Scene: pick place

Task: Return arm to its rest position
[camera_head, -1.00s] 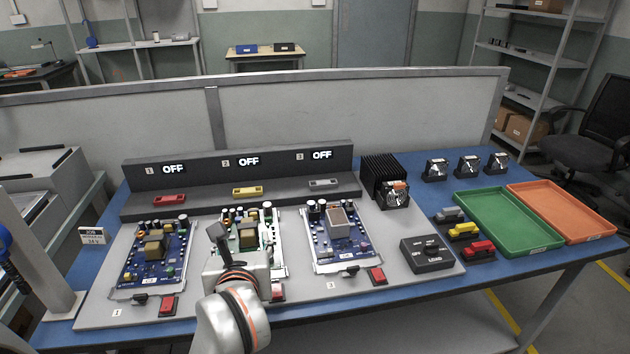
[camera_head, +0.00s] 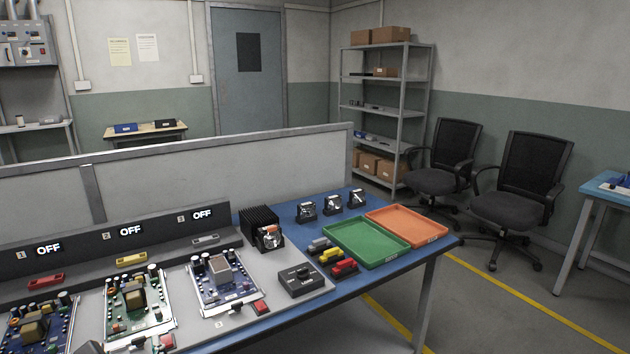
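No gripper is clearly in view now. A small dark shape (camera_head: 90,347) at the bottom left edge may be part of my arm; I cannot tell. The blue workbench (camera_head: 290,213) carries a grey board with three circuit boards: a left one (camera_head: 40,318), a middle one (camera_head: 138,302) and a right one (camera_head: 222,281). Behind them a dark panel (camera_head: 150,248) shows three OFF displays, with a red, a yellow and a grey block in front of them.
A black switch box (camera_head: 300,280), a black heatsink with a fan (camera_head: 262,228), small fans (camera_head: 333,205), coloured connectors (camera_head: 331,257), a green tray (camera_head: 398,252) and an orange tray (camera_head: 437,230) stand on the bench. Chairs (camera_head: 520,180) and open floor lie to the right.

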